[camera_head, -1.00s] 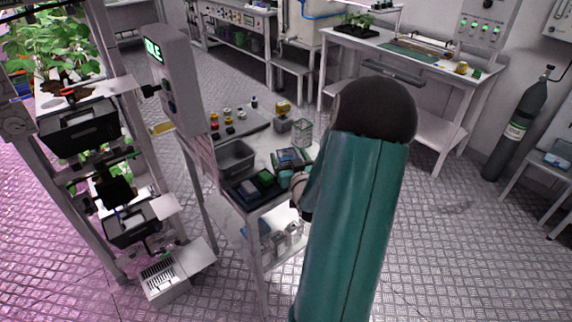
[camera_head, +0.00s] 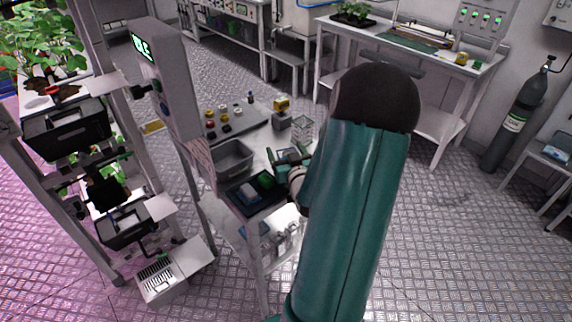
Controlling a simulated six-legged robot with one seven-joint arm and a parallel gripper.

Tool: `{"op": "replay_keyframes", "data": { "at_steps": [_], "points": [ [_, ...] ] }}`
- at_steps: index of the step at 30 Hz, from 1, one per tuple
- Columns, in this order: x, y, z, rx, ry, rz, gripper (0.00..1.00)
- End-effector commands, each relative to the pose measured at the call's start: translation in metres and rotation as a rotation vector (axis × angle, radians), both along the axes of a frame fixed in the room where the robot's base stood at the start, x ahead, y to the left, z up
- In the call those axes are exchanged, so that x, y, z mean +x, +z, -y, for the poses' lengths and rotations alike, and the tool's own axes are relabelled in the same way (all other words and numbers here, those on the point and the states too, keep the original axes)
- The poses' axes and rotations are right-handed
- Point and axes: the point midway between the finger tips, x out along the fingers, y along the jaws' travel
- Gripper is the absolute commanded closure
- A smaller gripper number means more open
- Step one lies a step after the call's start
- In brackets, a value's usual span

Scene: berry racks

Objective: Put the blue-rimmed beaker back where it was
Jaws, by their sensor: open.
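My gripper (camera_head: 287,158) is small in the head view, over the right side of the white bench, with its jaws apart. My teal arm covers part of the bench's right edge. A clear, open-topped container (camera_head: 303,128) stands on the bench beyond the gripper, apart from it. I cannot make out a blue rim on it, so I cannot tell whether it is the beaker. A dark blue tray (camera_head: 240,205) lies at the bench's near end, with a pale item (camera_head: 248,190) and a green item (camera_head: 266,180) in it.
A grey bin (camera_head: 234,158) stands left of the gripper. Behind it a grey board (camera_head: 243,124) bears several small coloured pieces. A grey block with a yellow top (camera_head: 281,104) is near the clear container. A display post (camera_head: 165,85) and a plant rack (camera_head: 62,140) stand left.

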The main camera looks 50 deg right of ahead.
Motion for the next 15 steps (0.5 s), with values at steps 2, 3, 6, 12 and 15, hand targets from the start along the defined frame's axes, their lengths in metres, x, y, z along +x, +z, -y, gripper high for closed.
{"op": "replay_keyframes", "data": {
  "at_steps": [2, 3, 6, 12, 15],
  "points": [
    [-0.0014, 0.0005, -0.0004, -0.001, -0.001, 0.000, 0.24],
    [-0.0020, 0.0005, -0.0005, -0.001, -0.001, 0.000, 0.24],
    [-0.0025, 0.0005, -0.0009, -0.001, -0.001, 0.000, 0.24],
    [-0.0032, 0.0004, -0.0013, -0.001, -0.001, 0.000, 0.41],
    [-0.0031, 0.0004, -0.0013, -0.001, -0.001, 0.000, 0.61]
  ]
}}
